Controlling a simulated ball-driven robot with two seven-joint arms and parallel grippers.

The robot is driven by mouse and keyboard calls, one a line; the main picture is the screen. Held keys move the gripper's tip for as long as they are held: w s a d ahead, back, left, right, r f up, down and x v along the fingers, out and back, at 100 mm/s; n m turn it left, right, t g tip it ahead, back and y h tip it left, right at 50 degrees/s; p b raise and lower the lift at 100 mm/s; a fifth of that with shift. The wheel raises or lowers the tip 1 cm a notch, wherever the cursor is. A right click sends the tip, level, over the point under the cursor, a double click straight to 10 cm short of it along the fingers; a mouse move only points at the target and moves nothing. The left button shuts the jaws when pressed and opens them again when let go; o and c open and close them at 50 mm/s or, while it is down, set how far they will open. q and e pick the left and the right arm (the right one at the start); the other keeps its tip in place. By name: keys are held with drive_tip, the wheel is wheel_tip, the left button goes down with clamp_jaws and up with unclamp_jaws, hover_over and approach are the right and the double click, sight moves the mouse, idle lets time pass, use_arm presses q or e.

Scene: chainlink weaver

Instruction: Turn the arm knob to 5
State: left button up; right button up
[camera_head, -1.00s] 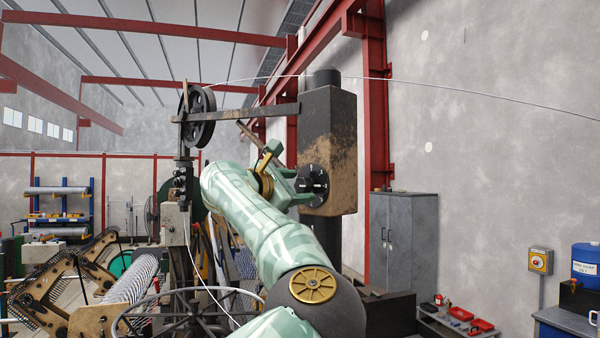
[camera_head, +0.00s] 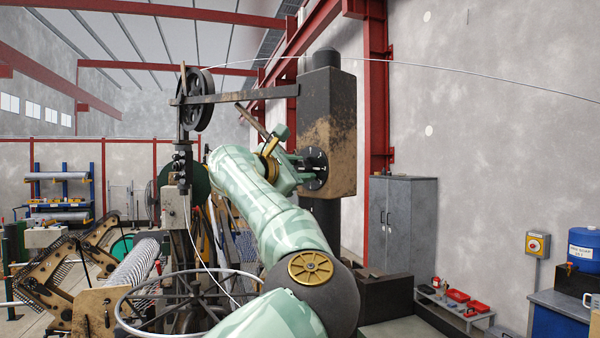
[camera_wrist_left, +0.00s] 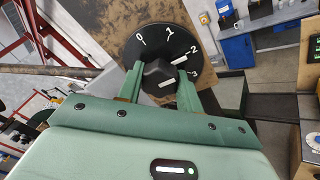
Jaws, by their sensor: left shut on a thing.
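The arm knob (camera_wrist_left: 158,74) is a dark grip at the middle of a round black dial (camera_wrist_left: 142,48) with white numbers. The numbers 0, 1, 2 and 3 show in the left wrist view; the rest of the dial is hidden behind the gripper. White marks show on the knob and near the 2, but I cannot tell exactly which number it points at. My left gripper (camera_wrist_left: 162,80) is shut on the knob, one finger on each side. In the head view, the dial (camera_head: 316,166) sits on a worn black-and-tan box (camera_head: 328,120), with my left gripper (camera_head: 303,168) against it.
A flat bar (camera_head: 245,95) runs from the box to a black pulley wheel (camera_head: 200,100). A thin white wire passes above. A large hand wheel (camera_head: 150,283) stands at lower left. A grey cabinet (camera_head: 402,225) and a low shelf with red trays (camera_head: 457,296) stand at right.

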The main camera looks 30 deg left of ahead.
use_arm(q)
drive_tip(key=m+b, duration=0.3)
drive_tip(key=b, duration=0.1)
drive_tip(key=m+t+b, duration=0.1)
drive_tip(key=m+b, duration=0.3)
drive_tip(key=shift+a+f+m+b, duration=0.1)
drive_tip(key=shift+f+m+b, duration=0.1)
drive_tip(key=shift+m+b, duration=0.1)
drive_tip(key=m+b, duration=0.2)
drive_tip(key=shift+m+h, duration=0.4)
drive_tip(key=m+b, duration=0.2)
drive_tip(key=m, duration=0.1)
drive_tip(key=shift+h, duration=0.3)
drive_tip(key=m+b, duration=0.1)
drive_tip(key=m, duration=0.2)
drive_tip(key=m+h, duration=0.1)
drive_tip(key=m, duration=0.3)
drive_tip(key=shift+w+r+b, duration=0.1)
drive_tip(key=shift+b, duration=0.25)
drive_tip(key=m+h, duration=0.1)
drive_tip(key=m, duration=0.3)
drive_tip(key=shift+m+g+h+p, duration=0.3)
drive_tip(key=shift+m+g+p, duration=0.15)
drive_tip(key=shift+m, duration=1.75)
drive_tip(key=o, duration=1)
drive_tip(key=shift+c, duration=0.2)
